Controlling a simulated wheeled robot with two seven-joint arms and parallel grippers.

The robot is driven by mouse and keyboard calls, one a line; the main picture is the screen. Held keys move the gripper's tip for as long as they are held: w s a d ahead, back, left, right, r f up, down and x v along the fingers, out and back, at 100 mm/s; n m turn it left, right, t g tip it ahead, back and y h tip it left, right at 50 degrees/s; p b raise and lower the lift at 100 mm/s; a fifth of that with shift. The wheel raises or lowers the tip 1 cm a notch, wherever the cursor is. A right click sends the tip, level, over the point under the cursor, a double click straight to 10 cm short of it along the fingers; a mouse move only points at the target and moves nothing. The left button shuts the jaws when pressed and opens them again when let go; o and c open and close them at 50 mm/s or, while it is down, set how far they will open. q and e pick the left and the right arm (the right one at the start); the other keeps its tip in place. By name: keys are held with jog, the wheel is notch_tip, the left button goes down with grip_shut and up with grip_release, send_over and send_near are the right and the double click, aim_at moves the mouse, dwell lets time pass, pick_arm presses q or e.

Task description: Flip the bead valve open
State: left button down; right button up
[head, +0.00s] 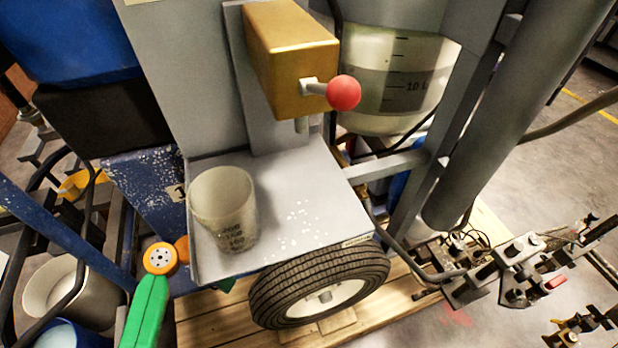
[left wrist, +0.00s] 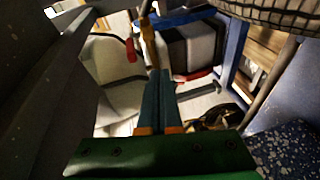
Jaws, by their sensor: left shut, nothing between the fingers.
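The bead valve is a gold box (head: 290,62) on a grey upright panel, with a short spout under it. Its lever ends in a red ball knob (head: 343,93) and sticks out to the right, roughly level. A translucent cup (head: 222,207) stands upright on the grey plate (head: 310,190), left of the spout. My left arm, green with an orange joint, comes in low at the left in the head view, well below the valve; its fingers are hidden there. In the left wrist view my left gripper (left wrist: 159,76) is shut and empty. My right gripper is not visible.
White beads lie scattered on the plate. A tyre (head: 318,285) sits under it. A marked translucent tank (head: 392,78) and a thick grey post (head: 510,110) stand to the right. Blue bars and buckets crowd the left. Space in front of the knob looks clear.

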pick_arm(q)
jog(key=w+r+n, duration=0.1)
jog(key=w+a+r+n+t, duration=0.1)
jog(key=w+a+r+t, duration=0.1)
jog(key=r, duration=0.1)
jog(key=shift+a+n+h, duration=0.25)
jog(key=shift+n+h, duration=0.05)
jog(key=shift+n, duration=0.1)
jog(key=shift+w, duration=0.1)
jog(key=w+d+p, duration=0.2)
jog(key=d, duration=0.7)
jog(key=shift+w+p, duration=0.35)
jog(key=shift+w, duration=0.05)
jog(key=shift+f, duration=0.1)
